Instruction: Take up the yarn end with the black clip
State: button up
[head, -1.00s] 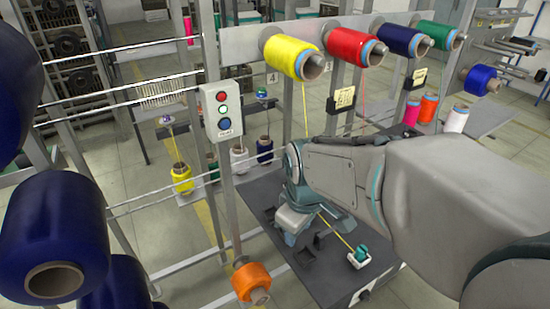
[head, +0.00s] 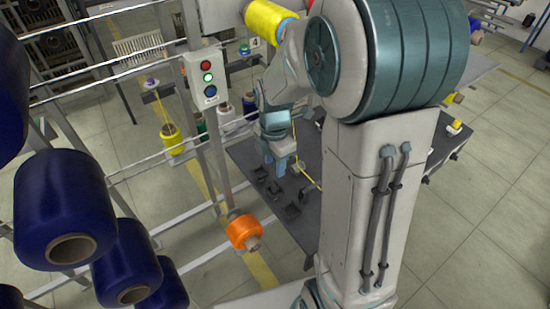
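My gripper (head: 281,166) points down over the left part of the dark table (head: 248,156). It is too small to tell whether its fingers are open or shut, or whether they hold anything. Several small black parts (head: 272,187) lie on the table just below and beside it; I cannot tell which, if any, is the black clip. A thin yellow yarn (head: 308,176) shows as a short slanting line right of the gripper, running towards my arm. My arm hides its far part, and its end cannot be made out.
A yellow bobbin (head: 268,21) sits high behind my arm. A button box (head: 206,77) on a post and an orange bobbin (head: 243,232) stand left of the table. Large blue bobbins (head: 66,208) fill the left edge. Open floor (head: 490,220) lies to the right.

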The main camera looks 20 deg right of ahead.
aim_at(274, 182)
notch_tip(274, 182, down, 8)
jog(key=b, duration=0.5)
jog(key=shift+b, duration=0.35)
jog(key=c, duration=0.8)
jog(key=shift+r+p, duration=1.75)
jog(key=shift+r, duration=0.6)
